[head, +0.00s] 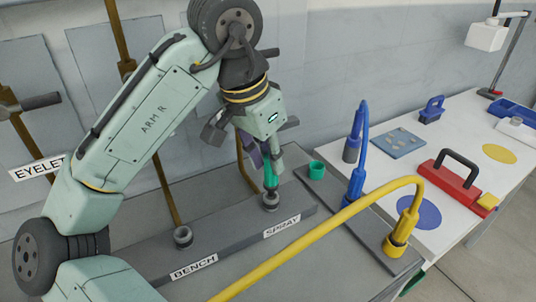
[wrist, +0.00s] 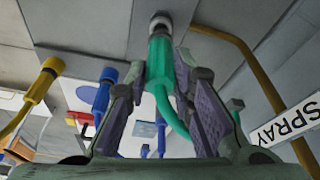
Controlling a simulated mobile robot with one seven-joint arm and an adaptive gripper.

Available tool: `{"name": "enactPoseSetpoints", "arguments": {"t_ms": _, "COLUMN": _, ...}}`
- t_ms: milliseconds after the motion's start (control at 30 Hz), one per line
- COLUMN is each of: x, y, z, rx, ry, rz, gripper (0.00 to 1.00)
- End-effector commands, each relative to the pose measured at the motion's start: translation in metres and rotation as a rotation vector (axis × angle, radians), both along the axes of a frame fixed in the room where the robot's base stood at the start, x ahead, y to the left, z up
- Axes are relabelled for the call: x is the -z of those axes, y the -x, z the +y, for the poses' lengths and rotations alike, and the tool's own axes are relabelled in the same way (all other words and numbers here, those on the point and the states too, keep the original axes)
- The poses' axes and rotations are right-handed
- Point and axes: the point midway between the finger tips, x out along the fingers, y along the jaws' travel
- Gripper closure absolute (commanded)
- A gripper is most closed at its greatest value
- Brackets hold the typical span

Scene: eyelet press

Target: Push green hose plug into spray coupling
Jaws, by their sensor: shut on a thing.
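The green hose plug (head: 270,176) is held by my gripper (head: 262,160), pointing down above the SPRAY label. The spray coupling (head: 270,200) is a grey round fitting directly under the plug on the grey ledge. In the wrist view, my gripper (wrist: 162,72) has its two fingers on both sides of the green plug (wrist: 160,62), with the green hose trailing back between them. The plug's front end meets the coupling (wrist: 160,22) there, in line with it. I cannot tell how deep it sits. The fingers partly hide the plug in the head view.
A second coupling (head: 182,237) stands by the BENCH label. An empty green holder (head: 317,170) is right of my gripper. Blue (head: 356,184) and yellow (head: 396,243) hose plugs stand beyond, the yellow hose arching across the front. A white table (head: 455,125) holds a red toolbox (head: 456,184).

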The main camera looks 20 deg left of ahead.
Motion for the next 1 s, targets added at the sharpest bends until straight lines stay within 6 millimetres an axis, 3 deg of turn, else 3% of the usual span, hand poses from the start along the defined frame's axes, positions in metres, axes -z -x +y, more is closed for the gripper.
{"name": "enactPoseSetpoints", "arguments": {"t_ms": 1000, "x": 0.011, "y": 0.000, "z": 0.000, "rx": 0.000, "ry": 0.000, "rz": -0.001, "gripper": 1.00}}
